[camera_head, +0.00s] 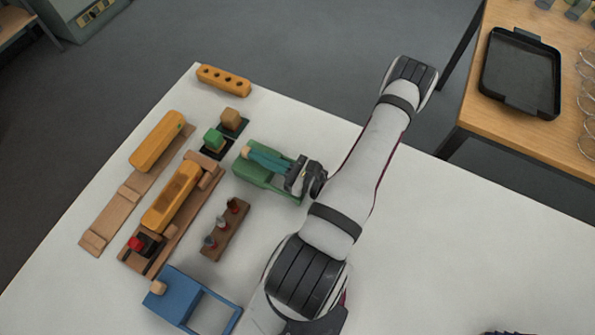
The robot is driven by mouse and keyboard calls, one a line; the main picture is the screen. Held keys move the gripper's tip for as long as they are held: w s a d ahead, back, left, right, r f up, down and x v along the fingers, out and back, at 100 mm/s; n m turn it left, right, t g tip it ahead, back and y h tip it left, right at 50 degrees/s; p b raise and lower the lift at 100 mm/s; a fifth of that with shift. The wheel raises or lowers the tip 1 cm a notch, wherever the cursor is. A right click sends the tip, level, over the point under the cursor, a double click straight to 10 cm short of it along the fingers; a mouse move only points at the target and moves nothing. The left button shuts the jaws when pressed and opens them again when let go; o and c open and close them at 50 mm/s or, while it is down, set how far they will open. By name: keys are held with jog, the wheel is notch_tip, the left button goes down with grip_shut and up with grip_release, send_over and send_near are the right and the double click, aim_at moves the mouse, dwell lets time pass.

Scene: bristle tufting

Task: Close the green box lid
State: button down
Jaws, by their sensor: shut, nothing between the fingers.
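The green box (246,172) sits on the white table near its middle. A darker teal-green strip (268,159) lies along its top, with a tan knob (245,151) at its left end. I cannot tell for sure how far the lid covers the box. My gripper (293,180) is shut and empty at the right end of the green box, low over it. The gripper and wrist hide part of that end, and I cannot tell whether the fingers touch the box.
A blue box (174,297) with an open frame lies at the front. A peg rack (226,231), wooden fixtures with orange blocks (157,141), small green and tan blocks (231,119), and an orange holed bar (223,81) stand left.

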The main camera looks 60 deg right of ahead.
jog(key=shift+w, duration=0.25)
jog(key=shift+s+d, duration=0.1)
jog(key=s, duration=1.4)
jog(key=shift+s, duration=0.15)
jog(key=w+a+r+n+g+y, duration=0.1)
jog(key=w+r+n+g+y, duration=0.1)
jog(key=y, duration=0.1)
jog(key=w+a+r+n+g+y, duration=0.2)
jog(key=n+y, duration=0.1)
jog(key=w+a+r+n+g+y, duration=0.1)
jog(key=w+r+n+y, duration=0.1)
jog(key=n+y, duration=0.1)
jog(key=shift+a+g, duration=0.15)
jog(key=shift+g, duration=0.25)
jog(key=a+r+n+g+h, duration=0.3)
jog(key=a+r+n+g, duration=0.3)
jog(key=a+n, duration=0.4)
jog(key=a+r+n+g+h, duration=0.4)
jog(key=a+r+n+g, duration=0.2)
jog(key=a+n, duration=0.4)
jog(key=n, duration=0.2)
jog(key=shift+n, duration=0.3)
jog(key=shift+s+a, duration=0.1)
